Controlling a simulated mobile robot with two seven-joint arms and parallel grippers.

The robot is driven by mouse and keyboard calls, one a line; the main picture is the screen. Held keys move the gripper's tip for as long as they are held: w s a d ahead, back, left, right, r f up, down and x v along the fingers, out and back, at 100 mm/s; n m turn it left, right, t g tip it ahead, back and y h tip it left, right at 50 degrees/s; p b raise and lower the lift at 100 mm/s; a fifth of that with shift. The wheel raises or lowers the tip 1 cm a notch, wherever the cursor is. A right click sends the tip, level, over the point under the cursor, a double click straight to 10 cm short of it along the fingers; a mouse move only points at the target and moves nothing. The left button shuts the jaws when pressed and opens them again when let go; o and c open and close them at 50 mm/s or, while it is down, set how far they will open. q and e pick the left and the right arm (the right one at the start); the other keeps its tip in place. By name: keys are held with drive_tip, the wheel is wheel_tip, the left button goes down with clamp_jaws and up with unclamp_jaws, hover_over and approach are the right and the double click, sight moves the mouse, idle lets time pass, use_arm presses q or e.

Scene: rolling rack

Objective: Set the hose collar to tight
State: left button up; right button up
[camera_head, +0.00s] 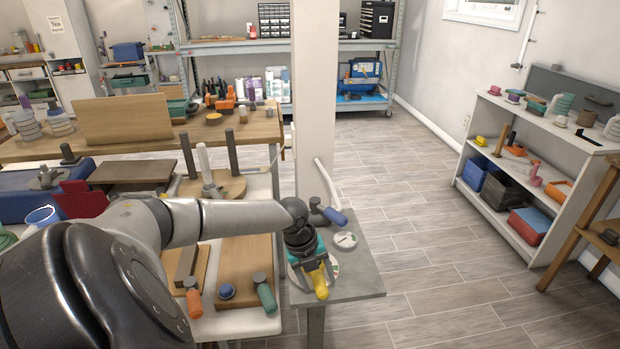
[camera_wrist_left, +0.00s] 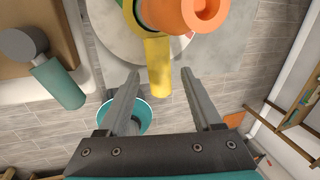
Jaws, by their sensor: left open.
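The hose collar shows as a yellow ring with a yellow handle (camera_head: 319,281) on the grey side table. In the left wrist view the yellow handle (camera_wrist_left: 157,75) points down the picture, and an orange pipe end (camera_wrist_left: 195,12) stands above the ring. A pale round plate (camera_wrist_left: 106,32) lies under them, with a bit of red at its edge. My left gripper (camera_wrist_left: 160,72) is open, its fingertips on either side of the handle's end with gaps visible. In the head view my left gripper (camera_head: 308,262) hides most of the collar. My right gripper is not in view.
A blue-handled fitting (camera_head: 328,213) and a small white dial (camera_head: 345,240) sit behind on the grey table (camera_head: 362,284). The floor right of the table is clear up to a white shelf (camera_head: 500,212).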

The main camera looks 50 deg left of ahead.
use_arm(q)
drive_tip(key=p+v, duration=0.2)
drive_tip(key=v, duration=1.2)
drive_tip(key=shift+p, duration=0.35)
drive_tip(key=shift+s+r, duration=0.1)
